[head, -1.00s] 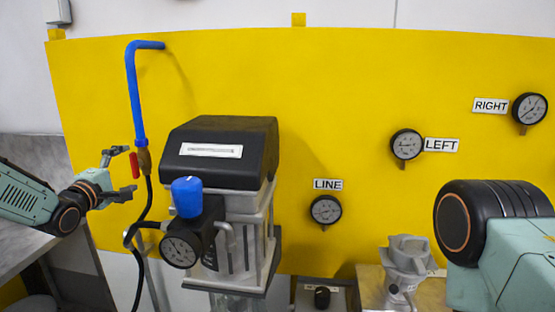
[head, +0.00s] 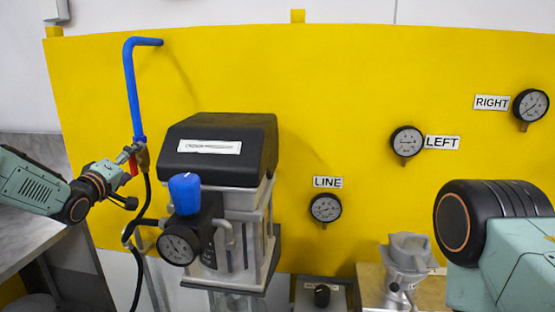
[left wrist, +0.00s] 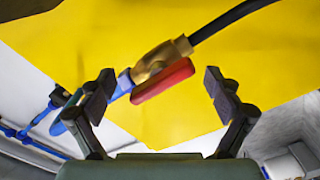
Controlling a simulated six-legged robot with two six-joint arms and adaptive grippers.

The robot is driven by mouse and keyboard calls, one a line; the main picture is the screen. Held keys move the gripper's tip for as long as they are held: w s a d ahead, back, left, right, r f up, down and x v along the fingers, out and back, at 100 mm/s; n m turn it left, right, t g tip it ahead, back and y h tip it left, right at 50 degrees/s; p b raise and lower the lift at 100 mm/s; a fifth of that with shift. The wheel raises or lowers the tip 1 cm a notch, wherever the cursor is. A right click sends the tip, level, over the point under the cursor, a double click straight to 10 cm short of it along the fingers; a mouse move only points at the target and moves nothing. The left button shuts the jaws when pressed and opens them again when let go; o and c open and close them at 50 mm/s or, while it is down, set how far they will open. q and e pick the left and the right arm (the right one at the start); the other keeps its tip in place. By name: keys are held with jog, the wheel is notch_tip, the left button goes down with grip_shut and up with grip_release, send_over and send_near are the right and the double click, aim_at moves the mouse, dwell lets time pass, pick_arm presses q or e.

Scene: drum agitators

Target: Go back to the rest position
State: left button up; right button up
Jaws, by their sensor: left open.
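My left gripper (head: 131,178) is at the left in the head view, beside the blue pipe (head: 131,90). Its upper finger overlaps the brass valve with a red handle (head: 134,169). In the left wrist view the open fingers (left wrist: 158,84) stand on either side of the red handle (left wrist: 163,80), with no grip visible on it. The brass fitting (left wrist: 158,62) lies just beyond, joined to the blue pipe and a black hose. Of my right arm only links show at the right edge; its gripper is not in view.
A black-topped unit (head: 220,150) with a blue-knobbed regulator (head: 186,194) and gauge stands close to the right of my left gripper. Gauges labelled LINE (head: 325,208), LEFT (head: 407,141) and RIGHT (head: 530,105) are on the yellow panel (head: 330,90). A grey table (head: 20,240) is at left.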

pick_arm(q)
jog(key=m, duration=0.4)
jog(key=shift+s+r, duration=0.1)
jog(key=shift+s, duration=0.1)
jog(key=m, duration=0.2)
jog(key=shift+w+m+b, duration=0.15)
jog(key=shift+m+b, duration=0.25)
jog(key=shift+m, duration=0.4)
jog(key=shift+d, duration=0.1)
